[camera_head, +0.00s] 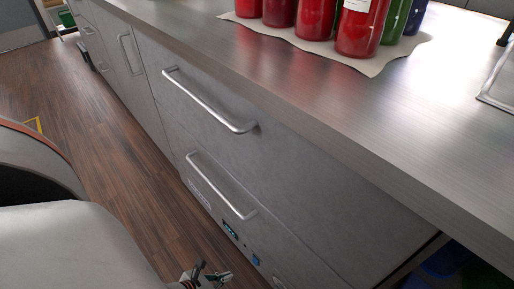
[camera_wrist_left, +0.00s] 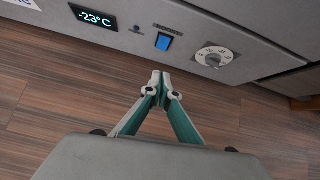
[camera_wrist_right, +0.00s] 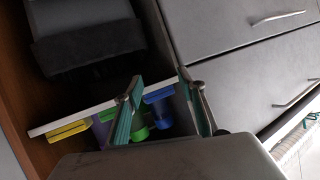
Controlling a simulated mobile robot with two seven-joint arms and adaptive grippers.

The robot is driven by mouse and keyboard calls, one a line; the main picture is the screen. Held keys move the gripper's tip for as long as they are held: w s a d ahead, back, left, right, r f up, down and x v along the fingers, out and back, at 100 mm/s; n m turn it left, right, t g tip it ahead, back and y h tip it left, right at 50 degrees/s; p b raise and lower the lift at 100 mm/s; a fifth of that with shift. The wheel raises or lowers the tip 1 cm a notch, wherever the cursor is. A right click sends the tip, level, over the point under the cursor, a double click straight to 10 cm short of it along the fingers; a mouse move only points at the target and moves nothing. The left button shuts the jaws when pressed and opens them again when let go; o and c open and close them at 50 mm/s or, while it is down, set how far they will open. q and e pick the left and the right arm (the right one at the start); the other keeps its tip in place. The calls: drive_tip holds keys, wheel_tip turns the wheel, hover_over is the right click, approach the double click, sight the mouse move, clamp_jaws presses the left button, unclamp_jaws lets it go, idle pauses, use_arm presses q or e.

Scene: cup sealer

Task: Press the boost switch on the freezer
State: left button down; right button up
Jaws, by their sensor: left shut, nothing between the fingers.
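The freezer (camera_head: 290,150) is a grey drawer unit under the counter. My right gripper (camera_wrist_right: 166,88) is open and empty.
Two bar handles (camera_head: 208,100) (camera_head: 220,186) stick out from the drawer fronts. Red and green bottles stand on a paper sheet (camera_head: 374,66) on the counter (camera_head: 440,110). In the right wrist view, a shelf (camera_wrist_right: 85,115) holds colourful items beneath. Wooden floor (camera_head: 110,170) is open at left.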

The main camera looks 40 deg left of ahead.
sight(255, 261)
use_arm(q)
drive_tip(key=shift+s+a+f+m, duration=0.1)
drive_tip(key=shift+a+f+m, duration=0.05)
drive_tip(key=shift+f+m, duration=0.5)
use_arm(e)
drive_tip(key=shift+f, duration=0.25)
use_arm(q)
drive_tip(key=shift+f, duration=0.15)
use_arm(e)
drive_tip(key=shift+s+f, duration=0.1)
use_arm(q)
drive_tip(key=w+r+b+x, duration=0.1)
drive_tip(key=b+x, duration=0.4)
drive_tip(key=x, duration=0.8)
drive_tip(key=shift+w+r, duration=0.35)
drive_tip(key=shift+w, duration=0.05)
use_arm(e)
drive_tip(key=shift+s+a+f+m+t+y, duration=0.15)
drive_tip(key=shift+s+a+m, duration=0.15)
drive_tip(key=shift+a+m, duration=0.6)
drive_tip(key=shift+s+a+f+m+t+y, duration=0.1)
drive_tip(key=shift+s+a+f+m, duration=0.15)
drive_tip(key=shift+a+m, duration=0.6)
drive_tip(key=shift+s+a+f+m+t+y, duration=0.1)
drive_tip(key=shift+s+a+m, duration=0.2)
drive_tip(key=shift+a+m, duration=0.55)
drive_tip(key=shift+d, duration=0.1)
